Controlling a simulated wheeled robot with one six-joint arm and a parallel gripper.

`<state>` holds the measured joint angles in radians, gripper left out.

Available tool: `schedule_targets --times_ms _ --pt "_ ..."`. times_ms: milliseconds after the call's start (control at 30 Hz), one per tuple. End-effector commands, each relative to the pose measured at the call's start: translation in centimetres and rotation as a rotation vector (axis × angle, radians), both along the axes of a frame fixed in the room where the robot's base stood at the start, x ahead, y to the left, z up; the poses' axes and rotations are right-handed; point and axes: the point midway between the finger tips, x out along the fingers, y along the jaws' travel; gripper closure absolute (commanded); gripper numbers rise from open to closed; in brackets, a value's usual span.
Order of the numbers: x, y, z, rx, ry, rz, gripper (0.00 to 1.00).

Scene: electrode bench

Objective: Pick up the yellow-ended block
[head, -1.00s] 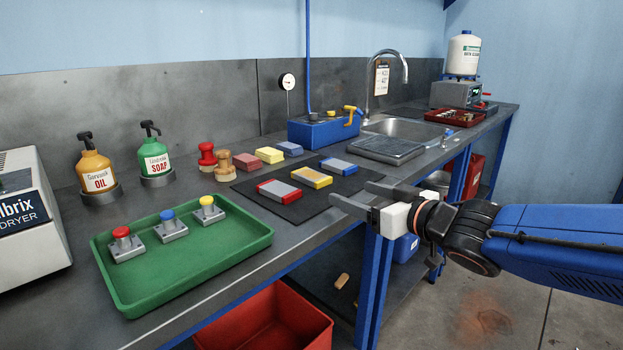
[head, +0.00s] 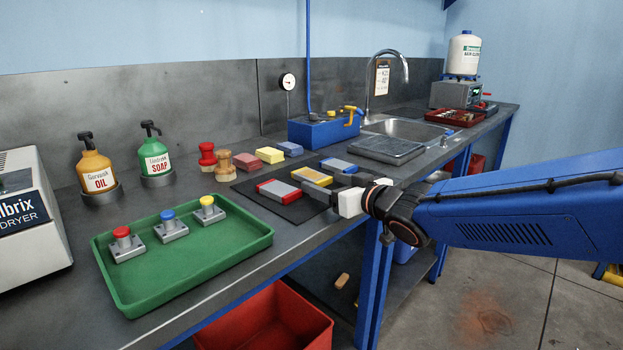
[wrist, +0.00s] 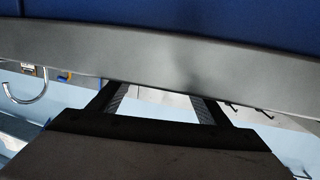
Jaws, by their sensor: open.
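The yellow-ended block (head: 311,175) lies on a dark mat (head: 290,212), between a red-ended block (head: 279,191) at its left and a blue-ended block (head: 338,164) at its right. My gripper (head: 318,185) is open and empty at the front right of the yellow-ended block, its fingers pointing at the row. In the head view one finger overlaps the block's near side; I cannot tell whether they touch. In the wrist view the two dark fingers (wrist: 158,98) stand apart, with a grey band and blue area beyond; no block is recognisable there.
A green tray (head: 215,268) with several colour-topped pieces stands at the front left. Plain pink, yellow and blue blocks (head: 270,155) sit behind the mat. A blue box (head: 322,132) and the sink (head: 405,128) are farther back. A red bin (head: 275,325) is below the bench.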

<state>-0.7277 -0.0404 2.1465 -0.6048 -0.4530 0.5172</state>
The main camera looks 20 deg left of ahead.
Motion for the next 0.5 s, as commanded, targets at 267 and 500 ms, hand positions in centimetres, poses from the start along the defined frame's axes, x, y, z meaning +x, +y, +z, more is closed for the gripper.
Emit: schedule_targets --times_ms 267,500 --pt "2.2 2.1 -0.1 -0.001 0.001 0.000 0.30" --pt "3.3 3.7 -0.3 0.001 0.001 0.000 0.30"
